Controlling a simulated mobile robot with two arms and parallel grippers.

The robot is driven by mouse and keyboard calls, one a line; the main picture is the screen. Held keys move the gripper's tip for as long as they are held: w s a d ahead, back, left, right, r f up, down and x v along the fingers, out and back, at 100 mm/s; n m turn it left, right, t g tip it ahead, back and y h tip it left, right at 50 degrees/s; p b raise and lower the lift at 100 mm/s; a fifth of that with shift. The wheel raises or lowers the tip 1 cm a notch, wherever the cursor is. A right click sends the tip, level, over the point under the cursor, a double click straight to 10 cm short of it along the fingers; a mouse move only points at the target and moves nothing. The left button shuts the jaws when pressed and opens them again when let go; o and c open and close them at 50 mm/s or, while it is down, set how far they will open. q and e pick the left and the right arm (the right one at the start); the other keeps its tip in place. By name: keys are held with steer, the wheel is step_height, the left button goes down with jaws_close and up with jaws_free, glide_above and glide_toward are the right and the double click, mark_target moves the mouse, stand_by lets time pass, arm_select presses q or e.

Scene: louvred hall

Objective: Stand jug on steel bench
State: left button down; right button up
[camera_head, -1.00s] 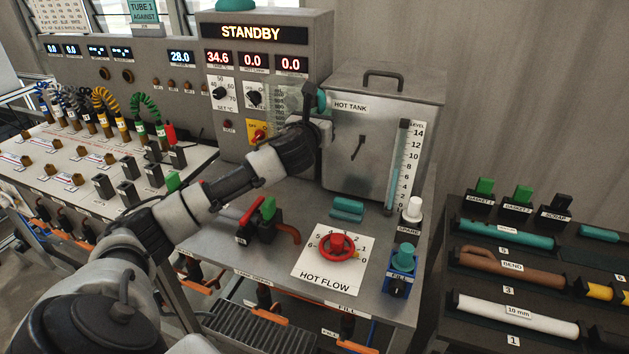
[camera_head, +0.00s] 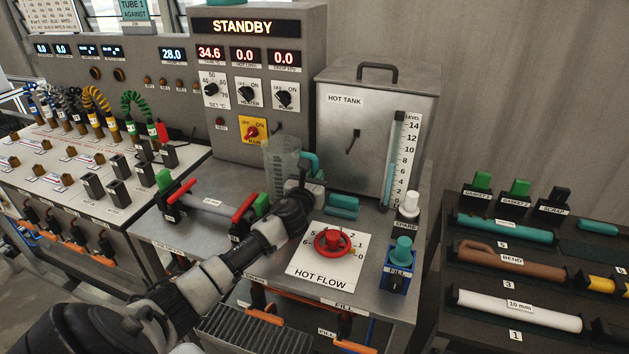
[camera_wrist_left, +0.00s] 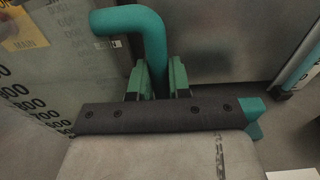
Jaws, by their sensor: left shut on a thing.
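The jug (camera_head: 281,166) is a clear, graduated vessel with a teal handle (camera_head: 309,163). My left gripper (camera_head: 303,187) is shut on the handle. In the left wrist view the teal handle (camera_wrist_left: 153,45) comes down between the green finger pads, and the jug's graduated wall (camera_wrist_left: 50,85) is at the left. I cannot tell whether the jug's base touches the bench, as my arm hides part of it. My right gripper is not in view.
Teal blocks (camera_head: 342,207) lie right of the gripper. Some bare bench lies left of the jug.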

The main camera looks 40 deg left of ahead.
arm_select(q)
steer(key=shift+f, duration=0.15)
steer(key=c, duration=1.1)
jaws_free()
steer(key=shift+o, duration=0.2)
steer(key=shift+s, duration=0.1)
steer(key=v, duration=1.2)
steer(key=shift+r, duration=0.25)
